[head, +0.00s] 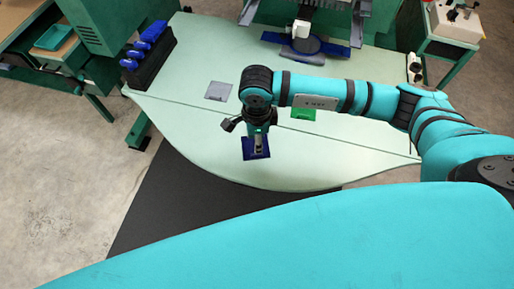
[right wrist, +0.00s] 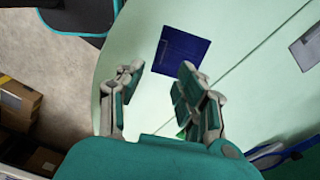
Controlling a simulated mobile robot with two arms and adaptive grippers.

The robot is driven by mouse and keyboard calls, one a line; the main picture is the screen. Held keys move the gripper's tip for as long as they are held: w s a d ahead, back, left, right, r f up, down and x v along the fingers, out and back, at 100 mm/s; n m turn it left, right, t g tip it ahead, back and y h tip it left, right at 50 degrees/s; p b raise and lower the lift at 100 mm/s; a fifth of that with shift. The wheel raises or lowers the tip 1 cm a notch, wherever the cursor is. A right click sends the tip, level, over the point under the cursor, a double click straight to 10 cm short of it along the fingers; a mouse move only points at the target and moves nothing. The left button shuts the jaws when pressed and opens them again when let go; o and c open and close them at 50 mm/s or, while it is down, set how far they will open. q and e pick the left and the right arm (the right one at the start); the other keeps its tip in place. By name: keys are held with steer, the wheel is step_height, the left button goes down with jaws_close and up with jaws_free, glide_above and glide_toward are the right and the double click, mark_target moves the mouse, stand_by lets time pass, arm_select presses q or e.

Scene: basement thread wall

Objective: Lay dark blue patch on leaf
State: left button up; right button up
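The dark blue patch (head: 256,147) lies flat on the near part of the pale green leaf-shaped tabletop (head: 190,131), on the near side of its thin seam. In the right wrist view the patch (right wrist: 182,50) lies just beyond my fingertips. My right gripper (head: 258,143) hangs over the patch and partly hides it. In the right wrist view the two fingers of my right gripper (right wrist: 160,77) are apart with nothing between them. I cannot tell the exact height above the patch. My left gripper is not in view.
A grey patch (head: 219,90) and a green patch (head: 303,114), partly hidden by my arm, lie on the tabletop. A dark rack with blue spools (head: 148,55) stands at the left end. A machine (head: 304,43) stands at the back. The tabletop's near left is clear.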

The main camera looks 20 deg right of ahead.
steer(key=shift+r, duration=2.1)
